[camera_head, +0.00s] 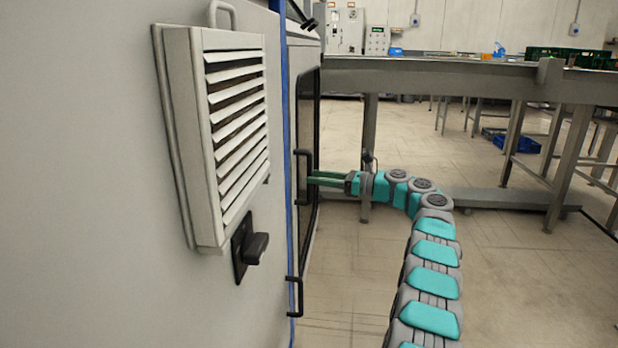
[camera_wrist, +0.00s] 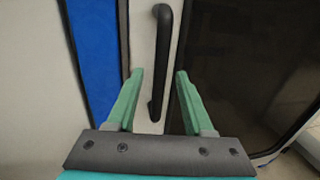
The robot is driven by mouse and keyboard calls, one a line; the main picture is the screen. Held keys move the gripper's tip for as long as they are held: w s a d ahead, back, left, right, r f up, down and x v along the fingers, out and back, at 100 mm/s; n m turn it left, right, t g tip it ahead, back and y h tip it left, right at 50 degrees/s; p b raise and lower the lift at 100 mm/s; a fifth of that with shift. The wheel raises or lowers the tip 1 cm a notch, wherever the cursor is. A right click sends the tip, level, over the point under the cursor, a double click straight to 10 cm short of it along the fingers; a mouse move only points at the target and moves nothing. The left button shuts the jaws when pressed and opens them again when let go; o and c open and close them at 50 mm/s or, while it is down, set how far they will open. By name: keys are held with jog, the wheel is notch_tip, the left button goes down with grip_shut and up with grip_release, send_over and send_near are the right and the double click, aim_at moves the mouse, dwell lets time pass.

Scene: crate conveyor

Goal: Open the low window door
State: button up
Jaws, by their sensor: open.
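The low window door (camera_head: 309,225) is the narrow panel with a dark glass pane on the machine's side, and it looks closed. Its black upright bar handle (camera_head: 301,190) is on the door's left part. My gripper (camera_head: 312,178) is at the handle from the right, with its green fingers pointing at it. In the wrist view my gripper (camera_wrist: 160,73) is open, and the handle (camera_wrist: 163,45) lies between the two fingertips. I see no finger pressing on it. How deep the bar sits between the fingers is unclear. The dark window pane (camera_wrist: 235,70) fills the right.
A second black handle (camera_head: 294,297) is lower down. A louvred vent box (camera_head: 180,130) and a black latch (camera_head: 255,248) are on the near panel. A blue strip (camera_wrist: 95,50) runs left of the handle. A conveyor table (camera_head: 450,75) stands behind; floor right of the door is open.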

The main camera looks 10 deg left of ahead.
aim_at(309, 198)
jog(key=x, duration=0.2)
jog(key=shift+w+a, duration=0.15)
jog(key=shift+a, duration=0.1)
jog(key=shift+a+r, duration=0.1)
jog(key=shift+a, duration=0.2)
grip_shut()
dwell(1.2)
